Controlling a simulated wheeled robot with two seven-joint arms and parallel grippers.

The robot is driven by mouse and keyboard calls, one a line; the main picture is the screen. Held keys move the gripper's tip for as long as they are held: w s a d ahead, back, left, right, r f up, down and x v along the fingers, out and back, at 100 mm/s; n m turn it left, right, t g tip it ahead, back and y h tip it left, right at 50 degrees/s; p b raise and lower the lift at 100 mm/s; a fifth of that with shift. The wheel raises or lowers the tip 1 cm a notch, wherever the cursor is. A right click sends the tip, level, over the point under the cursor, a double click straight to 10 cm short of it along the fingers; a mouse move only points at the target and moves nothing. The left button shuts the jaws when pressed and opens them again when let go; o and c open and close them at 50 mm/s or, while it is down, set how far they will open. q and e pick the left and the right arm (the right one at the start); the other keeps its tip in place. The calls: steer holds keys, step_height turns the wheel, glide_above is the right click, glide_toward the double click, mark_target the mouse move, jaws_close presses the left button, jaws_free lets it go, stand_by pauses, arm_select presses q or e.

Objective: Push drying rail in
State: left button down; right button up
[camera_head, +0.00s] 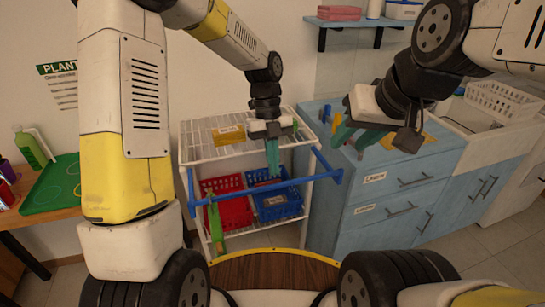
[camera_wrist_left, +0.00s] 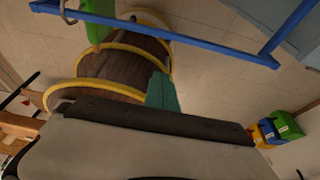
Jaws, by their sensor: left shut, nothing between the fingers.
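The blue drying rail (camera_head: 240,190) sticks out from the front of the white wire rack, with side arms running back toward it. A green item (camera_head: 215,226) hangs at its left part. The rail also crosses the top of the left wrist view (camera_wrist_left: 190,38), with the green item (camera_wrist_left: 97,25) at the left. My left gripper (camera_head: 272,172) is shut and empty, pointing down, its tips just above the front bar in the head picture. Whether they touch the bar I cannot tell. Its green fingers show in the wrist view (camera_wrist_left: 161,92). My right gripper (camera_head: 356,140) is open and empty, above the blue cabinet.
The white wire rack (camera_head: 210,150) holds a yellow item (camera_head: 230,134) on top. A red basket (camera_head: 232,213) and a blue basket (camera_head: 280,206) sit lower down, behind the rail. The blue drawer cabinet (camera_head: 360,205) stands close on the right. A wooden table (camera_head: 45,212) is at the left.

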mark_target(273, 186)
arm_select(q)
step_height(273, 186, down, 8)
steer(key=shift+r, duration=0.1)
steer(key=shift+w+a, duration=0.25)
steer(key=shift+w, duration=0.35)
